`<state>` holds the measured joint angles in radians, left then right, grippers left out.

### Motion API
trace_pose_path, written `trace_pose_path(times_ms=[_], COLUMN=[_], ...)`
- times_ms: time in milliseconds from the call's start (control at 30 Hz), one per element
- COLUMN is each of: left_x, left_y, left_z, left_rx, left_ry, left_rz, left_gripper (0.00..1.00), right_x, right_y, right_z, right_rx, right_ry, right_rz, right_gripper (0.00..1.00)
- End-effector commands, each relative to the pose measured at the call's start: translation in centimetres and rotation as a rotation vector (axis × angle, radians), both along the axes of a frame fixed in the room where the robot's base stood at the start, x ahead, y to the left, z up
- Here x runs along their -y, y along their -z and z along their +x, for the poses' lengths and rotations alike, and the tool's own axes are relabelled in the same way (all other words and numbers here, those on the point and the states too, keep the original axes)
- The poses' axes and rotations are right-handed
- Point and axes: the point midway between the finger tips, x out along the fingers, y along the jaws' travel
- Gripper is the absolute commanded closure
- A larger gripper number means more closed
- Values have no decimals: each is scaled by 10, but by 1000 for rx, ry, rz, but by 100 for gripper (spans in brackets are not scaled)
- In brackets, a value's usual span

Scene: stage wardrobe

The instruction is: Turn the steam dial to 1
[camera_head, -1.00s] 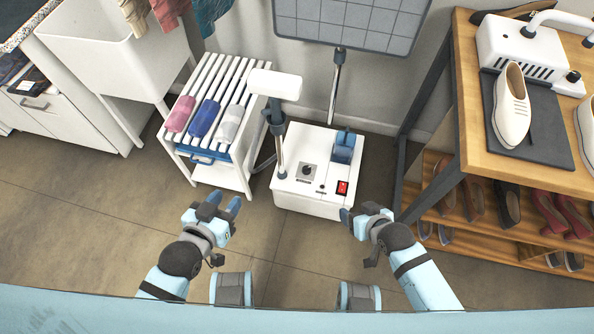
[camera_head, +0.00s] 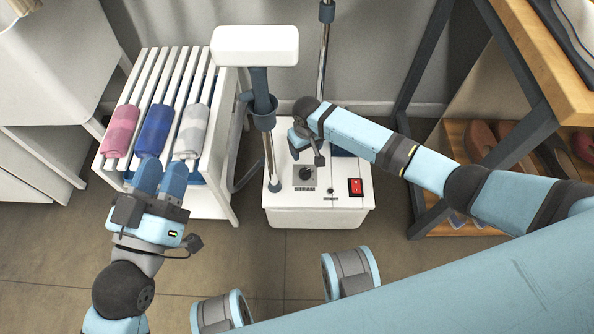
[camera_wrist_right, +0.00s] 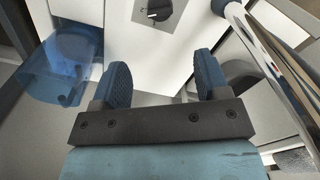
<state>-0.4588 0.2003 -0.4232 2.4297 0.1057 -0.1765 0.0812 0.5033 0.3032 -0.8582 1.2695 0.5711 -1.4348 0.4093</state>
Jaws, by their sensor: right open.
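The steam dial (camera_head: 305,174) is a dark round knob on a grey plate marked STEAM, on top of the white steamer base (camera_head: 320,215). Its pointer setting is too small to read. In the right wrist view the dial (camera_wrist_right: 158,10) shows partly at the top edge, beyond the fingertips. My right gripper (camera_head: 296,140) is above the base, behind the dial in the head view, apart from it. In its wrist view it is open and empty (camera_wrist_right: 163,82). My left gripper (camera_head: 162,170) is at the front of the white slatted rack, its fingers apart and nothing between them.
The rack (camera_head: 196,85) holds pink, blue and grey rolled cloths. A red switch (camera_head: 355,187) sits right of the dial. The steamer's pole (camera_head: 268,160) and white head (camera_head: 255,45) rise left of it. A wooden shoe shelf (camera_head: 560,65) stands right. Floor in front is clear.

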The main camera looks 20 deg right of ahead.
Motion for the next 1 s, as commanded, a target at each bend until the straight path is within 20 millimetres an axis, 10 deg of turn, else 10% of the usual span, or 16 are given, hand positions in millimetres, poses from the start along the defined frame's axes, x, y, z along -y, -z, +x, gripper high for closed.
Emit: trace_pose_path(times_ms=[600,1000], left_x=[6,7], left_y=[81,94], left_z=[3,4], left_rx=[-216,-252], left_ry=[72,90], left_rz=[115,153], left_gripper=[60,60], right_x=[0,0], right_y=[114,136], right_z=[-1,-1], right_rx=[-2,1], right_ry=[-1,-1], right_rz=[-1,1], right_gripper=[31,31])
